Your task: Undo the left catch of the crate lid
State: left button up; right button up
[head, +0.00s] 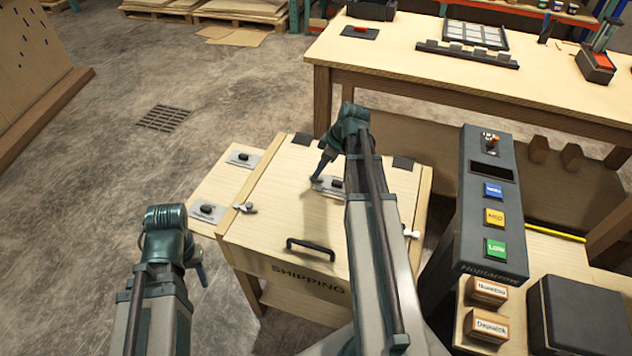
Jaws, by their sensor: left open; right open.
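The wooden crate, marked SHIPPING, has a pale wooden lid (290,215) that lies closed, with a black handle (310,249) near its front edge. The left catch (245,207) is a small silvery piece at the lid's left edge. The right catch (411,233) shows at the right edge, partly beside my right arm. My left gripper (203,276) is open and empty, left of the crate and nearer to me than the left catch. My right gripper (317,181) is open above the lid, beside a metal plate with a black knob (335,184). My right arm hides the lid's right part.
Two more plates with black knobs (243,158) (207,211) lie on a wooden side shelf left of the crate. A dark console (488,215) with blue, yellow and green buttons stands right. A workbench (400,60) is behind. The floor at left is clear.

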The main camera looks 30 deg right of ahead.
jog(key=b+x, duration=0.2)
jog(key=x, duration=0.1)
jog(key=shift+f, duration=0.2)
pick_arm(q)
notch_tip(320, 180, down, 3)
pick_arm(e)
jog(key=shift+r, duration=0.1)
jog(key=shift+c, duration=0.3)
grip_shut()
